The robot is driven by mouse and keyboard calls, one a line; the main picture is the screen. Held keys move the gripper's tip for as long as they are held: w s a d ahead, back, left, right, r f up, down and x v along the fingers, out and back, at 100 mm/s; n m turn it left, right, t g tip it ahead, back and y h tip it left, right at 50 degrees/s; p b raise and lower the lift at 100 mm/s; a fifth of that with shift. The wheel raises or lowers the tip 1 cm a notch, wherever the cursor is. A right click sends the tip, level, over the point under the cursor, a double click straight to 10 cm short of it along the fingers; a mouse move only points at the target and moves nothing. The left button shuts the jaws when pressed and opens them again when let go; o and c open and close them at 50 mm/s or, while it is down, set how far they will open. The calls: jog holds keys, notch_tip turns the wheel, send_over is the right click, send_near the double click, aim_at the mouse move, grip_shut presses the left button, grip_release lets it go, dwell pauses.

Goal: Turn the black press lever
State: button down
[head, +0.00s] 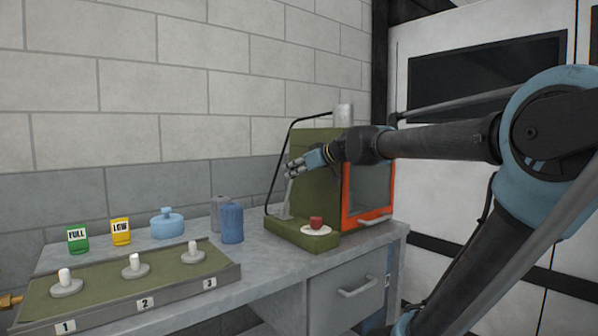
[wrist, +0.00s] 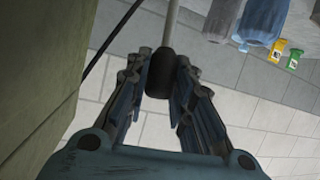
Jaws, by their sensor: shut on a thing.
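The press (head: 318,182) is an olive-green machine on the workbench, with a grey cylinder (head: 343,115) on top. Its lever is a thin grey rod (head: 289,195) at the press's left side, rising from low down to my gripper (head: 297,166). In the wrist view the lever's black knob (wrist: 161,74) sits between the two fingers of my gripper (wrist: 162,64), which are shut on it. The rod (wrist: 171,22) runs away beyond the fingertips. In the head view the fingers hide the knob.
A red piece (head: 316,222) rests on a white disc on the press base. A thin black bent line (head: 282,160) passes beside the press. An orange-framed box (head: 369,186) stands right.

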jog(key=shift+d, duration=0.1)
jog(key=c, duration=1.4)
grip_release()
jog(key=shift+f, duration=0.1)
jog(key=shift+o, duration=0.2)
jog(key=v, duration=1.2)
